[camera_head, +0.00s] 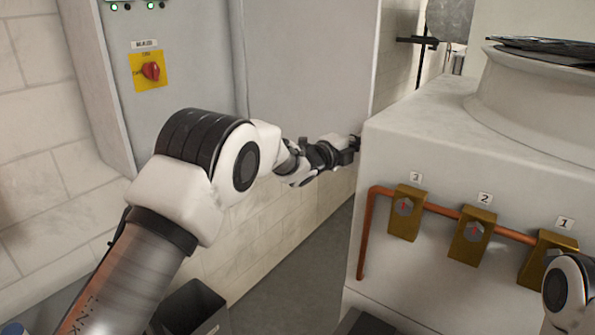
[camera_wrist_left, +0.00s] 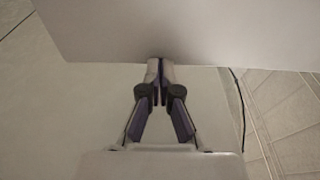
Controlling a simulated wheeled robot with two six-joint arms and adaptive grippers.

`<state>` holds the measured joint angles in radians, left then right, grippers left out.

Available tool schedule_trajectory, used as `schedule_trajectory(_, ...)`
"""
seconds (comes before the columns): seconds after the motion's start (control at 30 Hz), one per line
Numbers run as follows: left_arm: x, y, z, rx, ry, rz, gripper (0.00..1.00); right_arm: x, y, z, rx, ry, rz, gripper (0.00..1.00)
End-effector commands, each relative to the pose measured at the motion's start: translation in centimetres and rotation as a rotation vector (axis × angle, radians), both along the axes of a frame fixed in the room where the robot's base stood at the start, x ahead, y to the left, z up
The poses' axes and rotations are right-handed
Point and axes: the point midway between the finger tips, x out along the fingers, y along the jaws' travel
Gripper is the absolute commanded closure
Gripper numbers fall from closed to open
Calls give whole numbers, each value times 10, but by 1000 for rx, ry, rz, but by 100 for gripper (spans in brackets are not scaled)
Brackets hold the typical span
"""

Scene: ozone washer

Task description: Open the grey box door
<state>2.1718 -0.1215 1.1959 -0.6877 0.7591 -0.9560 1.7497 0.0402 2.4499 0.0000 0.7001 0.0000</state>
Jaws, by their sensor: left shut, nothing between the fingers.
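A large flat grey panel (camera_head: 310,65), which looks like the grey box door, stands upright at the top middle of the head view. My left gripper (camera_head: 355,145) is near its lower right corner, beside the white machine. In the left wrist view, the gripper (camera_wrist_left: 160,72) is shut and empty, with its fingertips at the edge of a pale grey panel (camera_wrist_left: 190,30). I cannot tell whether they touch it. How far the door stands open is unclear. My right arm shows at the lower right, but its gripper is out of view.
A grey cabinet with a red switch (camera_head: 151,71) is left of the panel. The white machine (camera_head: 430,130) with a copper pipe (camera_head: 366,235) and several brass blocks stands close right of my left gripper. A black bin (camera_head: 190,308) is below. Floor (camera_head: 290,285) lies between.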

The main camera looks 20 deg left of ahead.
Motion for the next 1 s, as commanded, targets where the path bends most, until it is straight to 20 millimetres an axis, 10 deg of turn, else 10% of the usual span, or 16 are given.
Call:
schedule_trajectory(0.4, 48, -24, -1, 0, 0, 121, 100, 0, 0, -18, 0, 0, 0, 100)
schedule_trajectory(1.0, 52, -25, -1, 1, 0, 131, 100, 0, 0, -20, 0, 0, 0, 100)
